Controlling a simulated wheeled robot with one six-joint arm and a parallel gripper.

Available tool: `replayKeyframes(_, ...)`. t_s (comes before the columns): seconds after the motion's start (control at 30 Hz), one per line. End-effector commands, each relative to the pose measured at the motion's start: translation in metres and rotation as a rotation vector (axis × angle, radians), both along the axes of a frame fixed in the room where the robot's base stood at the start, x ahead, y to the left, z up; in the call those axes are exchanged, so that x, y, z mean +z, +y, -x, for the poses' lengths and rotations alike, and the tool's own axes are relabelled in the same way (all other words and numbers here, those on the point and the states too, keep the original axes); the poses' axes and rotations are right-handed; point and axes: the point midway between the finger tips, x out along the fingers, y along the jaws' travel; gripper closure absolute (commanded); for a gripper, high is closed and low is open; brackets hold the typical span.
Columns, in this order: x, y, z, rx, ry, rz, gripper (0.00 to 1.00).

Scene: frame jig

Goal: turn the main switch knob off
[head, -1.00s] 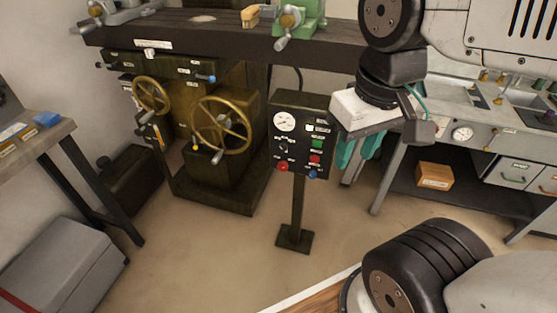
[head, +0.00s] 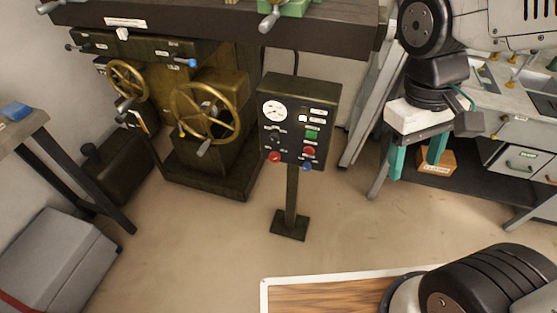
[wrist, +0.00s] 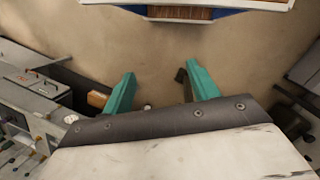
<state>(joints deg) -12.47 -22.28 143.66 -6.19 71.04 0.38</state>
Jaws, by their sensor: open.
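A dark control panel (head: 298,125) stands on a post with a square foot, in the middle of the head view. It carries a white dial gauge, a green button, a red button, small labels, and a red knob (head: 274,156) and a blue knob (head: 306,166) at its lower edge. A small dark knob (head: 276,139) shows under the gauge; its setting and label are too small to read. My gripper (head: 416,164) hangs to the right of the panel, apart from it, its teal fingers open and empty. The fingers (wrist: 160,88) also show spread in the wrist view.
A machine with brass handwheels (head: 210,112) stands left of the panel. A bench with a lower shelf holding an orange box (head: 437,161) is behind my gripper. A grey chest (head: 58,262) is at the lower left. The floor before the panel is clear.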

Motion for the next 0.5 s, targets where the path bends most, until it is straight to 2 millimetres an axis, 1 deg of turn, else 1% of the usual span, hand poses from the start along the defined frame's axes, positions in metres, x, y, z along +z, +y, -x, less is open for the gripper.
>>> replayKeyframes(0.03,-0.012,0.004,-0.007,0.055,0.061,0.045,0.41)
replayKeyframes(0.2,-0.045,0.009,-0.034,0.239,0.211,0.218,0.41)
replayKeyframes(0.37,-0.079,0.015,-0.063,0.437,0.328,0.410,0.41)
replayKeyframes(0.5,-0.113,0.024,-0.092,0.625,0.409,0.591,0.41)
